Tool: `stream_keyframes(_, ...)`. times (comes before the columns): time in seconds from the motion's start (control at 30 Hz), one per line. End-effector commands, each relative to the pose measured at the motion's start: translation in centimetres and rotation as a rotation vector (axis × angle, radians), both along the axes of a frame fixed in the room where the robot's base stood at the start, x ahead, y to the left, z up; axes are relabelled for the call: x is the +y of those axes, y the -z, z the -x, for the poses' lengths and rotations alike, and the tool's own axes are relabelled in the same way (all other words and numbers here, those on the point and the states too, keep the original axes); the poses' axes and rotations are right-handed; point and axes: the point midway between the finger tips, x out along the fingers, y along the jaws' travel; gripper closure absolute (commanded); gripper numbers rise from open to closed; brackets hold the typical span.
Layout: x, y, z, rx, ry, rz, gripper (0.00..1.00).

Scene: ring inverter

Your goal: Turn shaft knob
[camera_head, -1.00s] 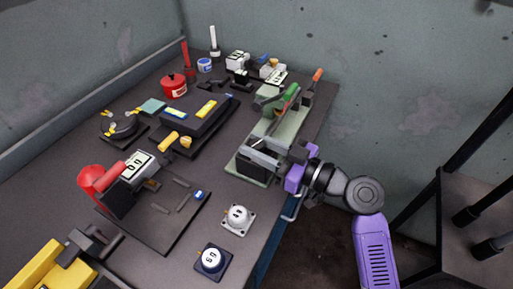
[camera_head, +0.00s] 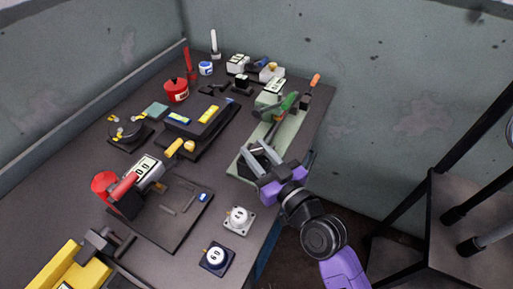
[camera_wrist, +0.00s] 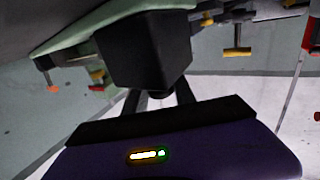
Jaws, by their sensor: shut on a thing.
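A green-based device (camera_head: 290,135) stands along the table's right edge, with a dark block (camera_head: 254,160) at its near end. In the wrist view the dark block (camera_wrist: 145,50) fills the upper middle. A short dark shaft knob (camera_wrist: 157,93) sticks out of it towards me. My gripper (camera_wrist: 158,100) has its two fingers on either side of the knob, shut on it; the exact contact is too dark to see. In the head view my gripper (camera_head: 262,160) is at the block's near right side and hides the knob.
A white round dial (camera_head: 238,219) and a dark-based dial (camera_head: 215,257) stand on the table near my wrist. A red-handled device (camera_head: 125,188) is to the left. A black stand (camera_head: 470,190) is at the right.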

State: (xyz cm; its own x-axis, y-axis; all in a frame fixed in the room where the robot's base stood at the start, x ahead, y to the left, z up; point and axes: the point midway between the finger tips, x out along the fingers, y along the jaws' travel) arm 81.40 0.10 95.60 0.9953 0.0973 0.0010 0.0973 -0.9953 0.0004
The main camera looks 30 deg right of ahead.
Motion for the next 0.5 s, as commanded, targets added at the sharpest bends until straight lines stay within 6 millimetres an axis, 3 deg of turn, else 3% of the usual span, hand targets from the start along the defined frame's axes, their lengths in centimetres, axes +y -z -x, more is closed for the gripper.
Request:
stream_keyframes(0.33, 0.02, 0.1, 0.0, 0.001, 0.001, -0.001, 1.0)
stream_keyframes(0.37, 0.02, 0.11, -0.01, 0.001, 0.001, -0.001, 0.65)
stream_keyframes(0.43, 0.02, 0.11, -0.01, 0.001, 0.001, -0.001, 0.51)
stream_keyframes(0.5, 0.02, 0.1, -0.01, 0.001, 0.001, -0.001, 0.47)
